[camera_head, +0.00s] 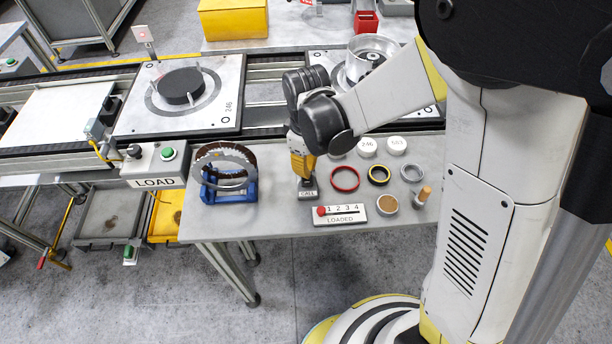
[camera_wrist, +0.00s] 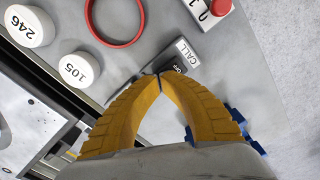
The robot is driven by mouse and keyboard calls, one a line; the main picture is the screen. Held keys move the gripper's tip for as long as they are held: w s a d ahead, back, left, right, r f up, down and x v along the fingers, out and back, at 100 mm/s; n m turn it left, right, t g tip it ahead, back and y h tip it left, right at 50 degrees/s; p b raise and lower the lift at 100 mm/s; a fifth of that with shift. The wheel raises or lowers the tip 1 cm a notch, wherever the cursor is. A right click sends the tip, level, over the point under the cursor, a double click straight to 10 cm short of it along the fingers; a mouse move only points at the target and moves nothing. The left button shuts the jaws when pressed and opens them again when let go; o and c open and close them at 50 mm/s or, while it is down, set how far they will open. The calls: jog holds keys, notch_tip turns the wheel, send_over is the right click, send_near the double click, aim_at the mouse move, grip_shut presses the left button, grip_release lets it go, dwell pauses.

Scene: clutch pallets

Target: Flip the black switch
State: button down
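A small grey box marked CALL (camera_head: 308,195) sits on the grey table. In the wrist view the CALL box (camera_wrist: 187,50) shows a dark switch part (camera_wrist: 178,68) with small white lettering, partly hidden behind my fingertips. My gripper (camera_head: 305,180) points down right at this box. In the wrist view the yellow fingers of my gripper (camera_wrist: 159,76) meet at their tips, with nothing visible between them. I cannot tell whether the tips touch the switch. Another box, marked LOAD (camera_head: 155,182), stands left with a black knob (camera_head: 134,151) and a green button (camera_head: 168,153).
A blue stand (camera_head: 240,190) holding rings is close left of my gripper. A red ring (camera_head: 345,179), white caps (camera_head: 367,147) and a LOADED counter (camera_head: 340,217) lie to the right. Behind, a conveyor carries a pallet (camera_head: 215,120) with a black disc.

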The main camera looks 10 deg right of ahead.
jog(key=shift+f, duration=0.2)
jog(key=shift+r, duration=0.1)
jog(key=shift+r+p, duration=2.35)
jog(key=shift+r, duration=1.1)
